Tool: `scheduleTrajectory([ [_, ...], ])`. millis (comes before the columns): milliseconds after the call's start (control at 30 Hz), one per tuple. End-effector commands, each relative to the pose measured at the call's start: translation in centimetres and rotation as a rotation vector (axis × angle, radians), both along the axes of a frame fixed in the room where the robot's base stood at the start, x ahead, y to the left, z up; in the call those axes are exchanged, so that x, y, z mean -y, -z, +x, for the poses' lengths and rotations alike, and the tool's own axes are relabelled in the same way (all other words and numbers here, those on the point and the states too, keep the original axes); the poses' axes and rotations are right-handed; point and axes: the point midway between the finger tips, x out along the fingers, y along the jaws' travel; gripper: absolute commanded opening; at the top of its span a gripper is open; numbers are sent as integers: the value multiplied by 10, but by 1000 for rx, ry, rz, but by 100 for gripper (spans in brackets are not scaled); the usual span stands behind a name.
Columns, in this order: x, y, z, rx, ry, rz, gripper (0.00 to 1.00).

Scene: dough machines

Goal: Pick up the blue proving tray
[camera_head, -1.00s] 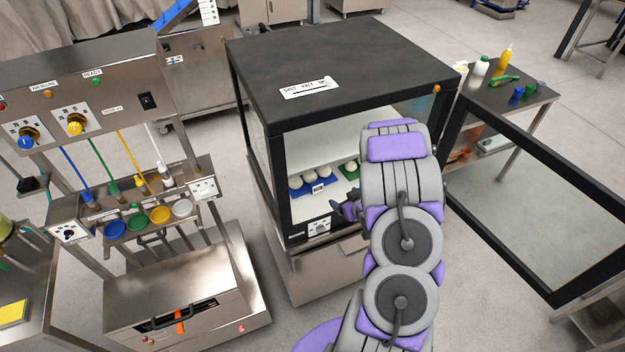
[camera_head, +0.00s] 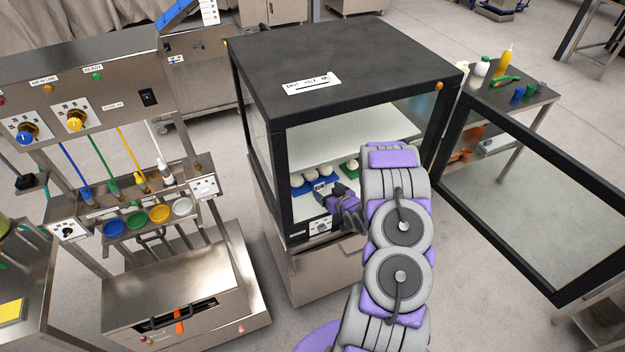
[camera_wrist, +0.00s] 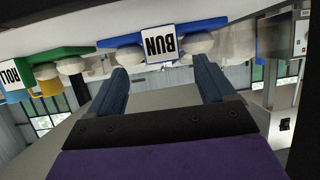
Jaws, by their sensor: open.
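The blue proving tray (camera_head: 301,190) sits inside the open-doored cabinet at its front left, with several pale dough balls on it. In the wrist view, which is upside down, the blue tray (camera_wrist: 117,41) carries a white label reading BUN (camera_wrist: 162,44). My gripper (camera_head: 325,188) is in front of the tray and covers part of it. In the wrist view my gripper (camera_wrist: 161,65) is open, its two fingers pointing at the tray on either side of the label. I cannot tell whether the fingertips touch the tray.
A green tray (camera_wrist: 62,52) with dough sits beside the blue one. The black-framed cabinet (camera_head: 340,70) encloses both. Its glass door (camera_head: 545,205) stands open to the right. A steel machine with small coloured bowls (camera_head: 137,219) stands at left. A side table with bottles is behind the door.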

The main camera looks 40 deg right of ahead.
Motion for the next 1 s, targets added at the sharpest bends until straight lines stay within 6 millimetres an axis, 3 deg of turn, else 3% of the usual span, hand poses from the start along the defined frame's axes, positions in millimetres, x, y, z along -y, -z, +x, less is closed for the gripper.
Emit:
scheduleTrajectory([
  [267, 4, 7, 14, 3, 0, 2, 83],
  [600, 8, 27, 52, 5, -1, 1, 83],
  [867, 7, 28, 56, 2, 1, 2, 83],
  [1000, 8, 28, 56, 3, 2, 3, 72],
])
